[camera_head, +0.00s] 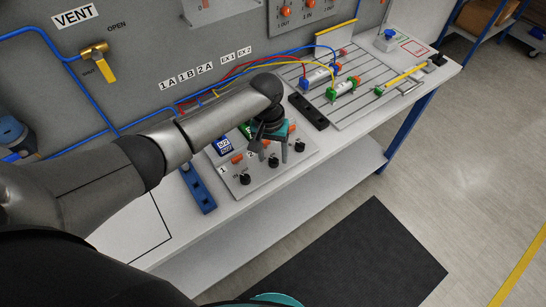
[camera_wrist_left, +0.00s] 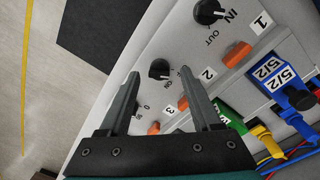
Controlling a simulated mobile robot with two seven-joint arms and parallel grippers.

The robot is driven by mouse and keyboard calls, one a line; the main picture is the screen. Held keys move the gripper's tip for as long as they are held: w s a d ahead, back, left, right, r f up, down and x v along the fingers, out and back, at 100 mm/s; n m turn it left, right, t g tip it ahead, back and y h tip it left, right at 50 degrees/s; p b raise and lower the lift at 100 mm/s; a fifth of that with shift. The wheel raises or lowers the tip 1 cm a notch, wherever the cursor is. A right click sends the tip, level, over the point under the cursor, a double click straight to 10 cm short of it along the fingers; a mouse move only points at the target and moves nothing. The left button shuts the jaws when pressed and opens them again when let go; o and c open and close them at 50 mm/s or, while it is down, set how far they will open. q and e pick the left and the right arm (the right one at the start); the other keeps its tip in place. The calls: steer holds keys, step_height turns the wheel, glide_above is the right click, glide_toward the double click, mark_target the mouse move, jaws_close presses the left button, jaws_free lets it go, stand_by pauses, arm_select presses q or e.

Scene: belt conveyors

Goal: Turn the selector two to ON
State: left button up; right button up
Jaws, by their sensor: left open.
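The selector panel (camera_head: 262,180) lies on the bench and carries three black knobs numbered 1, 2 and 3. Selector two (camera_head: 273,161) is the middle knob; it also shows in the left wrist view (camera_wrist_left: 160,69). Its setting is too small to read. My left gripper (camera_head: 273,155) points down over the panel, open and empty. In the left wrist view its fingertips (camera_wrist_left: 159,72) appear on either side of selector two; contact cannot be told. Selector one (camera_wrist_left: 208,12) shows clear of the fingers. Selector three (camera_head: 300,147) is partly hidden by a finger in the wrist view. My right gripper is out of view.
Orange indicators (camera_wrist_left: 237,54) and blue and green valves (camera_wrist_left: 287,90) with hoses sit beside the knobs. A grooved plate with cylinders (camera_head: 342,88) stands farther right.

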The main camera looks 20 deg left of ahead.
arm_select(q)
steer(key=shift+f, duration=0.85)
steer(key=shift+c, duration=0.2)
jaws_close()
